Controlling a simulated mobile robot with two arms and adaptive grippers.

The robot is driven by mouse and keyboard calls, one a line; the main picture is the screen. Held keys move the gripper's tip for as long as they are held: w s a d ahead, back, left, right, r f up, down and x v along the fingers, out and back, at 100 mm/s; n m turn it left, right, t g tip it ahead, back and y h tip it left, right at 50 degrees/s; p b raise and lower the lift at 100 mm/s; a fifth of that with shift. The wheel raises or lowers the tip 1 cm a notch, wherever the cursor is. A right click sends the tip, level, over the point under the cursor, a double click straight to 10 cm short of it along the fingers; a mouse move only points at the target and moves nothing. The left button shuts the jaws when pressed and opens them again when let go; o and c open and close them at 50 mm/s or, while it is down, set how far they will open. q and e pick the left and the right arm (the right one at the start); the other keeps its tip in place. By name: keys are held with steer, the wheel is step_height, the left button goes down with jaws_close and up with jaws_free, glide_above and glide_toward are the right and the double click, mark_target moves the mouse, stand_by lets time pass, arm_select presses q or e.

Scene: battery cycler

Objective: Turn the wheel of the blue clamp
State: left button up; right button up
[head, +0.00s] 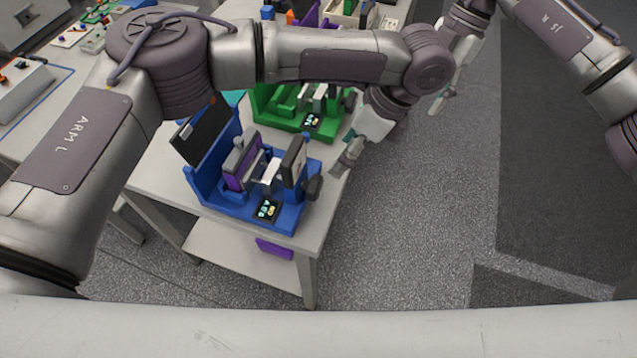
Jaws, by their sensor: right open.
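The blue clamp (206,186) stands on the near end of the white table, with a purple block and pale jaws in its middle. Its dark wheel (313,188) is on the right side, near the table's edge. My left arm reaches over the table, and its gripper (346,160) points down just above and right of the wheel, seemingly apart from it. Its fingers are small and seen edge on, so their opening is unclear. My right gripper (438,104) is open and empty over the floor, farther right and clear of the clamp.
A green clamp (285,115) stands right behind the blue one, partly under my left arm. A small display (267,209) sits on the blue clamp's front. More devices stand farther back. A side table (38,128) is at the left. The floor at the right is free.

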mark_target(320, 185)
arm_select(q)
steer(key=x, duration=1.1)
steer(key=shift+a+f, duration=0.1)
steer(key=shift+f, duration=0.25)
steer(key=c, duration=1.2)
steer(key=shift+o, duration=0.2)
